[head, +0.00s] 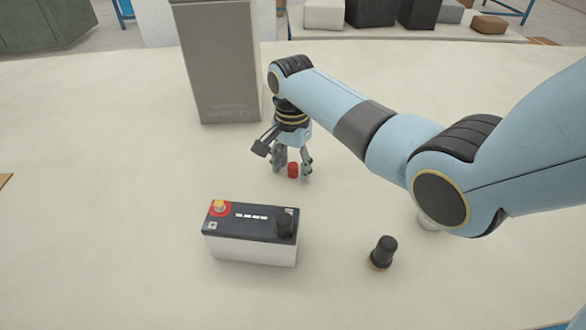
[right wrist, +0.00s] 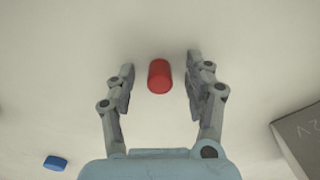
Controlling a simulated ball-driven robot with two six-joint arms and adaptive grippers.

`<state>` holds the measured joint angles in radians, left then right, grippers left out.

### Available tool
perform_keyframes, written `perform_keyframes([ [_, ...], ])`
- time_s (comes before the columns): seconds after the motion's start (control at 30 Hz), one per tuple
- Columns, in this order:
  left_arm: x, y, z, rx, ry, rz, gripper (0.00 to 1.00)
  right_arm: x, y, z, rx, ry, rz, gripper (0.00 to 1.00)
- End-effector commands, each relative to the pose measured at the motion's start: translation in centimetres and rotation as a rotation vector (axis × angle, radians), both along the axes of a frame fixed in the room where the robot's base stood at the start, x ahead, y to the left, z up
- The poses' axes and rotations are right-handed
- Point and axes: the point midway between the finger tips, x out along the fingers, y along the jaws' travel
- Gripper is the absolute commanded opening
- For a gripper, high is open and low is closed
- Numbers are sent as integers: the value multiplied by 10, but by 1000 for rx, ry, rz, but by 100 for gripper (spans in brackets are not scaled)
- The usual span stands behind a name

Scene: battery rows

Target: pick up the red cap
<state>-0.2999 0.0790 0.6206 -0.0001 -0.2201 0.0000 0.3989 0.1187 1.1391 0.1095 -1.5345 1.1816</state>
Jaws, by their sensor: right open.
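The red cap (head: 293,170) is a small red cylinder on the pale table, behind the battery in the head view. In the right wrist view the red cap (right wrist: 160,76) lies between the two fingers, with a gap on each side. My right gripper (head: 294,172) is open and points down around the cap; its fingers also show in the right wrist view (right wrist: 158,85). The cap does not appear to be held. My left gripper is not in view.
A battery (head: 250,250) with a red-ringed terminal and a black cap stands in front. A tall grey box (head: 225,80) stands behind. A blue piece (right wrist: 55,163) lies at lower left in the wrist view.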

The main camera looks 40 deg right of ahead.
Motion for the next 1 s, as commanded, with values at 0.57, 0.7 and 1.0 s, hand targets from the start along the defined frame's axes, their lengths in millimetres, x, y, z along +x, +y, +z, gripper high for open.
perform_keyframes([
  [0.57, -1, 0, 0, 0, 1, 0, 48, 0, 0, 1, 0, 0, 0, 12],
  [0.7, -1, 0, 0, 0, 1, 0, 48, 0, 0, 1, 0, 0, 0, 12],
  [1.0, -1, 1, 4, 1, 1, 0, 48, 1, 0, 26, -1, -3, 0, 12],
])
